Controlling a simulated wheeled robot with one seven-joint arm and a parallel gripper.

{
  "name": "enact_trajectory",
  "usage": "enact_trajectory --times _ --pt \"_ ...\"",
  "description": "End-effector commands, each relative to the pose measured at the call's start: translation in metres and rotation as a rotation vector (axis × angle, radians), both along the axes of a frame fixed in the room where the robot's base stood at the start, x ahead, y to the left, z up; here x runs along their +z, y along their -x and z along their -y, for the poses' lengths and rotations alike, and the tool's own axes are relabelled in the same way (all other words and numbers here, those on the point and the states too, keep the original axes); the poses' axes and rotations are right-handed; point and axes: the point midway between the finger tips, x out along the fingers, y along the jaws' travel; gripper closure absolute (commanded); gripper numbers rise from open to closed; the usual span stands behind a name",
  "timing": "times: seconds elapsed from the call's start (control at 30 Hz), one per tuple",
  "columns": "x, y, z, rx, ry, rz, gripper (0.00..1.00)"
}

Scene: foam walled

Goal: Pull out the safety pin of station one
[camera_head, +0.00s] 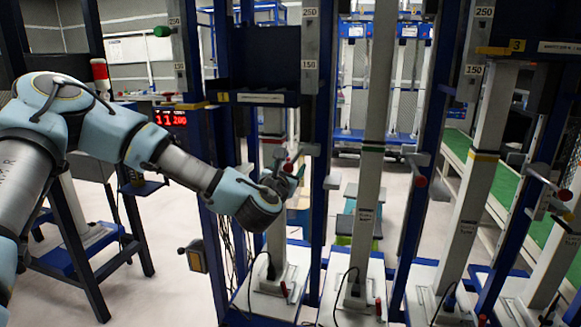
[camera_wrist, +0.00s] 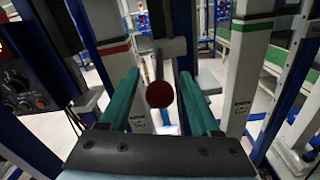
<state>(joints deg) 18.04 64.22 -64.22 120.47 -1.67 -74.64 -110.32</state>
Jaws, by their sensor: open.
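A red ball knob (camera_wrist: 160,94), the visible end of the safety pin, shows in the middle of the wrist view. It also shows in the head view (camera_head: 288,168), beside my gripper at the station with the yellow "1" label (camera_head: 224,97). My gripper (camera_wrist: 161,76) is open, with one teal finger on each side of the knob. I see gaps between fingers and knob, and cannot tell how deep the knob sits between them. In the head view my fingers are mostly hidden.
Blue posts and grey columns (camera_head: 371,130) stand close on the right. Other red knobs stick out at neighbouring stations (camera_head: 421,181) (camera_head: 565,194). Open floor lies at the lower left.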

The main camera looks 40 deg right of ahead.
Motion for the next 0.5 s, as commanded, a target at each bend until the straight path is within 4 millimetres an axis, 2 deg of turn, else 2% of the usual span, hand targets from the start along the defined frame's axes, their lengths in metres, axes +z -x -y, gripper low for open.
enact_trajectory --times 0.17,0.27,0.5 --pt "-0.001 0.001 -0.003 0.000 0.000 0.000 0.36" --pt "-0.002 0.007 -0.012 0.001 0.000 0.000 0.36" --pt "-0.003 0.033 -0.051 -0.002 -0.001 0.001 0.36"
